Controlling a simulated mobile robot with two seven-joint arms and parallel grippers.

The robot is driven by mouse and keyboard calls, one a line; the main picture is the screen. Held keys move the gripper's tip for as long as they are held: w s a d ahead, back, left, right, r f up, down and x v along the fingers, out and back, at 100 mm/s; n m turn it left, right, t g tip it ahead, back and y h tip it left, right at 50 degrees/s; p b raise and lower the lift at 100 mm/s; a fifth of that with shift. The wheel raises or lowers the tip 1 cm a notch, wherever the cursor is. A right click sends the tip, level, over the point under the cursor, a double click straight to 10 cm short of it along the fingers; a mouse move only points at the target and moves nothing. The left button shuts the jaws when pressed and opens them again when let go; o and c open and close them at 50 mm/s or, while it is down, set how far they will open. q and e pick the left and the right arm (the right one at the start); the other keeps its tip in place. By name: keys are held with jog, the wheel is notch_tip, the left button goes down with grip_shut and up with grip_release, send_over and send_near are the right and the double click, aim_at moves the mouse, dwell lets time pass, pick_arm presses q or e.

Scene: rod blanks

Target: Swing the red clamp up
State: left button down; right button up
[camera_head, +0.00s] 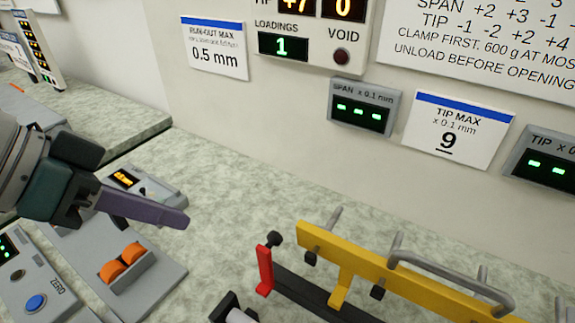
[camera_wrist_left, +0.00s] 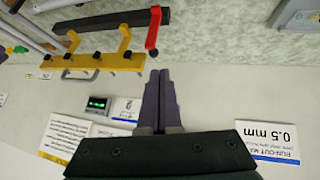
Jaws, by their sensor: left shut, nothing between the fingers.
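The red clamp (camera_head: 265,270) is at the left end of a dark bar (camera_head: 315,294), beside a yellow frame (camera_head: 345,258). Its red arm looks roughly upright in the head view, with a black knob at its top end. The clamp also shows in the left wrist view (camera_wrist_left: 153,28), just beyond the fingertips. My left gripper (camera_head: 184,220) has purple fingers, is shut and empty, and hovers left of the clamp, apart from it. Its fingers also show in the left wrist view (camera_wrist_left: 159,76). My right gripper is not in view.
The yellow frame carries grey handles and hooks right of the clamp. A grey fixture with orange rollers (camera_head: 122,262) lies below my left gripper. A dark block with a grey cylinder (camera_head: 235,310) is at the bottom edge. The speckled bench (camera_head: 225,180) is clear toward the wall.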

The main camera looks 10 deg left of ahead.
pick_arm(q)
jog(key=b, duration=0.1)
send_near(268, 237)
jog(key=x, duration=0.5)
jog(key=shift+w+d+f, duration=0.25)
jog(key=shift+d+f, duration=0.05)
jog(key=shift+f, duration=0.15)
jog(key=shift+w+d+f+b, duration=0.15)
jog(key=shift+w+b, duration=0.1)
jog(key=shift+w, duration=0.25)
jog(key=shift+w+d+f+b, duration=0.1)
jog(key=shift+w+d+b, duration=0.1)
jog(key=shift+w, duration=0.25)
jog(key=shift+s+a+r, duration=0.1)
jog(key=shift+s, duration=0.05)
